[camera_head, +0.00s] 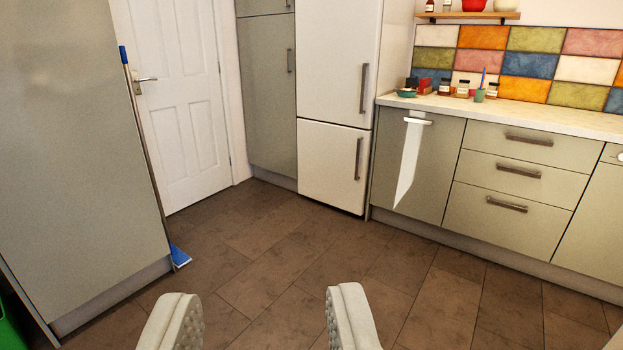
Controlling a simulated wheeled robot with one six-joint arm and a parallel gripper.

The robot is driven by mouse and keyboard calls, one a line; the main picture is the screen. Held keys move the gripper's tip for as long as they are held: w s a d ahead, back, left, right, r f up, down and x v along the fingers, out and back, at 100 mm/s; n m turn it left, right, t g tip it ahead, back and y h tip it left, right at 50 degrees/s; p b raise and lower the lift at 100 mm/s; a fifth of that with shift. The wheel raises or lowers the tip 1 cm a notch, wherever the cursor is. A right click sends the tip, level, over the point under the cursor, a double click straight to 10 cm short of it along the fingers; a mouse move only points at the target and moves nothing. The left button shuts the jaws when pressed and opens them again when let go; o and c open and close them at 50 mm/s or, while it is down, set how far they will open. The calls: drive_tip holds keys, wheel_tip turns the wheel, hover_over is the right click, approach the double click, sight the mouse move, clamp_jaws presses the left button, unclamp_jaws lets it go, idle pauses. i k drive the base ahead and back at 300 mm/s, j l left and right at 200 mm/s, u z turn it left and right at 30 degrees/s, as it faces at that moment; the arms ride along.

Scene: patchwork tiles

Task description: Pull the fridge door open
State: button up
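The fridge (337,62) is white and stands against the far wall, between a tall grey-green cabinet and the counter. Its upper door and its lower door (330,168) are both shut. The upper door has a vertical grey handle (364,88) near its right edge. The lower door has a similar handle (357,159). My gripper (262,315) is at the bottom of the view, with its two pale fingers wide apart and nothing between them. It is well short of the fridge, with floor between.
Tiled brown floor (290,245) lies clear toward the fridge. A large grey-green panel (75,130) with a blue broom (179,257) at its edge stands at left. A white door (178,90) is shut. Counter drawers (515,175) and a hanging white towel (408,160) are at right.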

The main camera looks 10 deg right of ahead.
sight(337, 42)
drive_tip(key=i+z, duration=0.2)
drive_tip(key=i, duration=1.85)
drive_tip(key=i+u, duration=0.1)
drive_tip(key=i, duration=0.35)
drive_tip(key=i+l+u, duration=0.15)
drive_tip(key=i, duration=0.3)
drive_tip(key=i+l+u, duration=0.1)
drive_tip(key=i, duration=0.4)
drive_tip(key=i+l+u, duration=0.1)
drive_tip(key=i, duration=0.35)
drive_tip(key=l, duration=0.1)
